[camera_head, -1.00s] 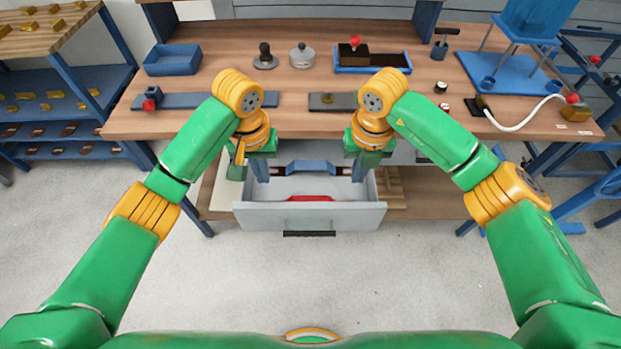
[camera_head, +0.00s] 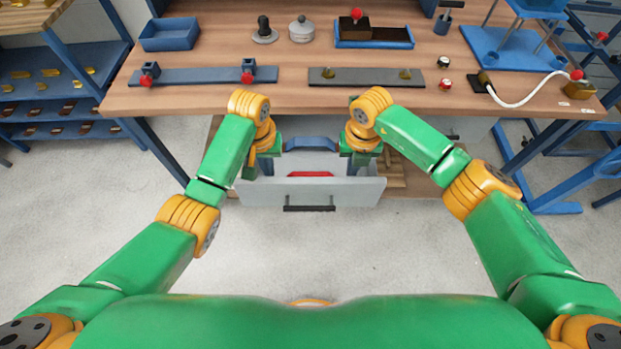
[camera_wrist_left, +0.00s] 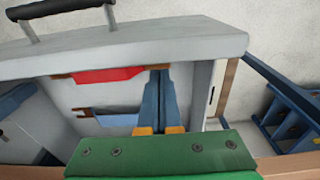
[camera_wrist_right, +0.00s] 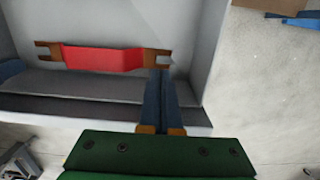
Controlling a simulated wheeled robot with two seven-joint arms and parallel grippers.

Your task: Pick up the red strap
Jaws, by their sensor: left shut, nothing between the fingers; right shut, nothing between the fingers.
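The red strap (camera_head: 310,174) lies in the open grey drawer (camera_head: 345,193) under the bench, partly hidden by the drawer front in the head view. It has tan ends; the left wrist view shows it (camera_wrist_left: 108,75) and so does the right wrist view (camera_wrist_right: 103,58). My left gripper (camera_head: 267,166) is at the drawer's left side, its shut, empty fingers by one strap end in the left wrist view (camera_wrist_left: 160,72). My right gripper (camera_head: 352,165) is at the right side, shut and empty, its fingertips by the other end in the right wrist view (camera_wrist_right: 158,74). Contact is unclear.
A blue strap-like piece (camera_head: 311,143) lies behind the red one in the drawer. The drawer walls stand close to both grippers. The bench top (camera_head: 290,95) overhangs behind, with fixtures, a blue bin (camera_head: 169,34) and a white cable (camera_head: 520,100).

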